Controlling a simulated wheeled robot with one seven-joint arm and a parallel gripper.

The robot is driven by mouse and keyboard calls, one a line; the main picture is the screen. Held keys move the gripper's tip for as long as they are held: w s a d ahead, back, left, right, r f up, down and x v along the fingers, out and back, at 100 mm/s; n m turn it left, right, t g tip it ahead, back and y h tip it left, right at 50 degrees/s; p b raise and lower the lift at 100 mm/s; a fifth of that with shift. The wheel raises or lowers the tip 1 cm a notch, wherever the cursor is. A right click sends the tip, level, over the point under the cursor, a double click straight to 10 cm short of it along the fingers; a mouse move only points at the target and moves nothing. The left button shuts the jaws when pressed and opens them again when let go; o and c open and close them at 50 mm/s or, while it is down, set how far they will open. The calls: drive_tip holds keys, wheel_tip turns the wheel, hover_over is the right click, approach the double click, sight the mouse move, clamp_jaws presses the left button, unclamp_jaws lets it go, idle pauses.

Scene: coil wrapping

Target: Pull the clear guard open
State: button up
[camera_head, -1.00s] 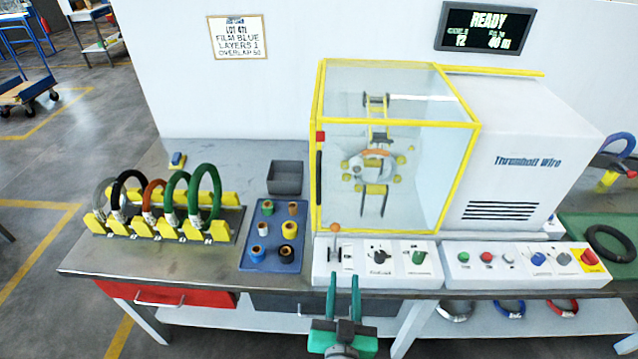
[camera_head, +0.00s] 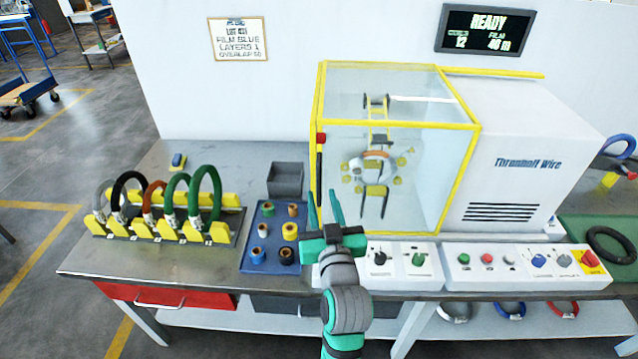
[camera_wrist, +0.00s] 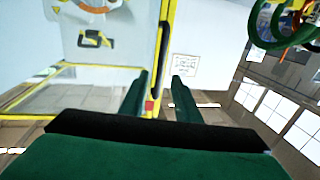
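The clear guard (camera_head: 410,165) is a transparent box with yellow edges, and it looks closed. Its dark upright handle (camera_head: 319,178) is on the left edge, below a red block (camera_head: 321,139). An orange-brown coil (camera_head: 378,155) shows behind the panel. My gripper (camera_head: 322,208) is raised in front of the guard's lower left corner, with its green fingers apart and nothing between them. In the wrist view the two fingers (camera_wrist: 157,95) are spread, and the guard's yellow edge (camera_wrist: 163,60) stands by the left finger. I cannot tell whether a finger touches the handle.
A control panel (camera_head: 398,259) with knobs lies below the guard, partly behind my arm. A blue tray (camera_head: 250,262) of film rolls and a grey bin (camera_head: 286,178) are to the left. A rack (camera_head: 229,222) of coils stands further left.

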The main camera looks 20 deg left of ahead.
sight(319, 185)
drive_tip(key=shift+x, duration=3.2)
clamp_jaws()
